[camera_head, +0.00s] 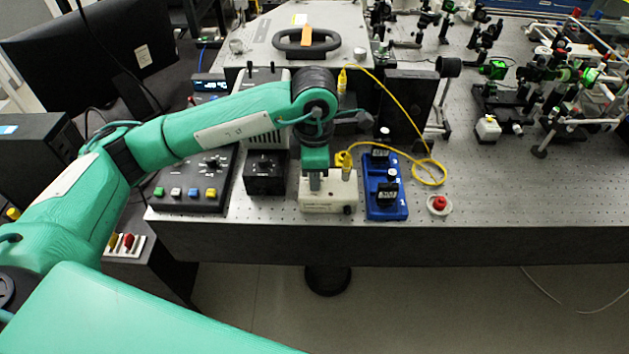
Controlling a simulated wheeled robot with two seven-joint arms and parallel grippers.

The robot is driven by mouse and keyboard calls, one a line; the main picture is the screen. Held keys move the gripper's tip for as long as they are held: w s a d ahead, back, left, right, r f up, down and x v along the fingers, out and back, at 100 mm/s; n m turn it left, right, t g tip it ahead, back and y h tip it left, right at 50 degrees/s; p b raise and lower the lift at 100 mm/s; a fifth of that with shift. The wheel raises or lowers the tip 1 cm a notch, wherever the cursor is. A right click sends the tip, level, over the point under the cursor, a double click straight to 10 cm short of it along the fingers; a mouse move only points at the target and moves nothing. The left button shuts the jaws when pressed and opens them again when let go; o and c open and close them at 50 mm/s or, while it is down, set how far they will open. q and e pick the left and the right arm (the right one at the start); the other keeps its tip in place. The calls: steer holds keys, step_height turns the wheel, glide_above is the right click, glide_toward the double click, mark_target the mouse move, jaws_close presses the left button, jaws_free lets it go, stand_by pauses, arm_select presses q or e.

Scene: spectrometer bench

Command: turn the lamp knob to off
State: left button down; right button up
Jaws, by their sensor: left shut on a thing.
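A small white box (343,202), which looks like the lamp unit, stands near the front edge of the bench with a yellow cable fitting on its top right. My left gripper (315,184) points straight down onto the left part of its top. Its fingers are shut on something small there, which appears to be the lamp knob. The fingers hide the knob, so its angle cannot be read. My right gripper is not in view.
A blue fixture (386,205) stands close to the right of the white box, and a black box (265,174) close to the left. A control panel (194,182) with coloured buttons lies further left. A red button (439,203) and a looping yellow cable (405,112) are to the right.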

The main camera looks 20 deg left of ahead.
arm_select(q)
steer(key=shift+n+b, duration=0.8)
steer(key=shift+n, duration=0.4)
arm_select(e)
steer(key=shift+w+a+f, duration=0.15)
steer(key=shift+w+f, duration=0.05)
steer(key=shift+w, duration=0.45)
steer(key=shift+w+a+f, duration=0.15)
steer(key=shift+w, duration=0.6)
arm_select(q)
steer(key=c, duration=1.3)
jaws_free()
steer(key=shift+r, duration=0.1)
